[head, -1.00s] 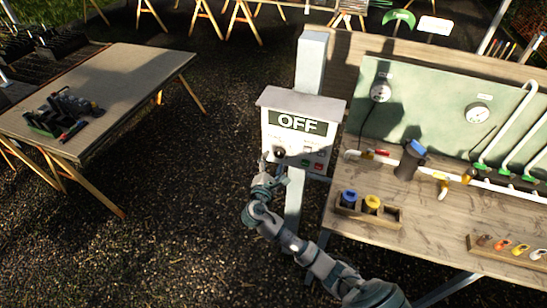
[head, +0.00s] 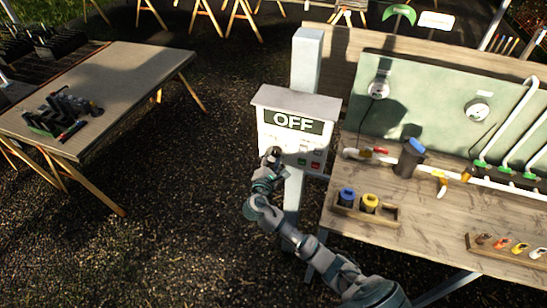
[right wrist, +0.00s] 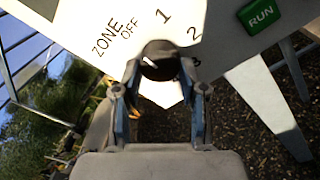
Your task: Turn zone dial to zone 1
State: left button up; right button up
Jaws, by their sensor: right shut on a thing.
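A white control box (head: 296,102) hangs on a pale post, with a dark display (head: 293,122) that reads OFF. The zone dial (right wrist: 159,58) is a dark round knob on the box's face. In the right wrist view the printed marks ZONE, OFF, 1, 2 and 3 fan around it. My right gripper (right wrist: 160,76) is shut on the dial, one finger on each side. In the head view the right gripper (head: 271,160) is at the lower left of the box and hides most of the dial. I cannot tell which mark the dial points at.
A green RUN button (right wrist: 261,14) sits on the same face, right of the dial. A wooden bench (head: 430,225) with pipes, gauges and a dark filter (head: 408,160) stands right of the post. Another table (head: 130,85) stands at the left, with open gravel between.

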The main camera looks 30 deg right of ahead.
jog(key=shift+d+r+m, duration=0.2)
jog(key=shift+d+m, duration=0.05)
jog(key=shift+m, duration=0.05)
jog(key=shift+a+m+b, duration=0.1)
jog(key=shift+m+b, duration=0.2)
jog(key=m+b, duration=0.3)
jog(key=m, duration=0.1)
jog(key=shift+f+m, duration=0.1)
jog(key=shift+m, duration=0.3)
pick_arm(q)
notch_tip(320, 180, down, 7)
jog(key=b, duration=0.3)
jog(key=shift+s+d, duration=0.35)
pick_arm(e)
jog(key=shift+w+m+h, duration=0.1)
jog(key=shift+m+h, duration=0.3)
jog(key=shift+m, duration=1.7)
jog(key=o, duration=1.1)
pick_arm(q)
jog(key=shift+d+r, duration=0.1)
jog(key=shift+d, duration=0.05)
pick_arm(e)
jog(key=shift+o, duration=0.2)
jog(key=shift+d, duration=0.25)
jog(key=shift+f, duration=0.1)
